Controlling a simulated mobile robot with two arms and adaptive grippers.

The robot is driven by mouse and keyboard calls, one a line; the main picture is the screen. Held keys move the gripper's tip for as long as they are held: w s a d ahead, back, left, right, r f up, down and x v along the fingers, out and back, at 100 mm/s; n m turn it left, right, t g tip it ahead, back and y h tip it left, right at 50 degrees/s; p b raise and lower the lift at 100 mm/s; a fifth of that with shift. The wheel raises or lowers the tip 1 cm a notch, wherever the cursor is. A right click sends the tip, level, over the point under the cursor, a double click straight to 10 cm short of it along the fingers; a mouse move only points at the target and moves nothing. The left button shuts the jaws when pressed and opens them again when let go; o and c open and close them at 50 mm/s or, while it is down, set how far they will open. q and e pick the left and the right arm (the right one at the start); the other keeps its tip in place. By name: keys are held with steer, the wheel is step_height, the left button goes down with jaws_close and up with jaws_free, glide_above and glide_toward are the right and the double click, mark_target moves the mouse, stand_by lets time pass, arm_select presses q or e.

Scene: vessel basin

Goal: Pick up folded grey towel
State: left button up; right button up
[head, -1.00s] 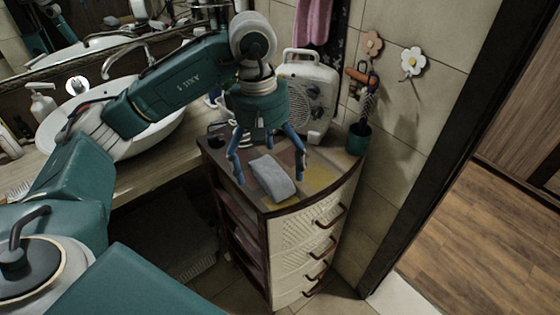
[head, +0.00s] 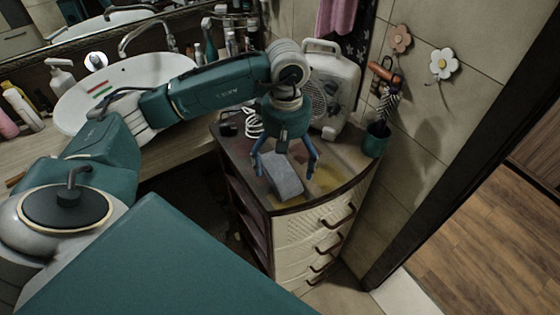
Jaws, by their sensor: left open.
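The folded grey towel (head: 284,176) lies on top of the small drawer cabinet (head: 327,187), near its front edge. My left gripper (head: 286,172) is over the towel with its blue fingers spread. One finger is at the towel's left side and the other is past its right side. The towel is not held, and I cannot tell how high the fingertips are above the cabinet top. My right gripper is not in the head view.
A white heater (head: 326,90) stands behind the gripper on the cabinet. A green cup (head: 376,140) with an umbrella stands at the back right. A white cable (head: 253,122) lies behind. The sink (head: 110,88) and counter are left. Floor on the right is clear.

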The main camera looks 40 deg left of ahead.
arm_select(q)
steer(key=shift+s+f, duration=0.1)
steer(key=shift+f, duration=1)
steer(key=c, duration=1.2)
steer(key=shift+c, duration=0.3)
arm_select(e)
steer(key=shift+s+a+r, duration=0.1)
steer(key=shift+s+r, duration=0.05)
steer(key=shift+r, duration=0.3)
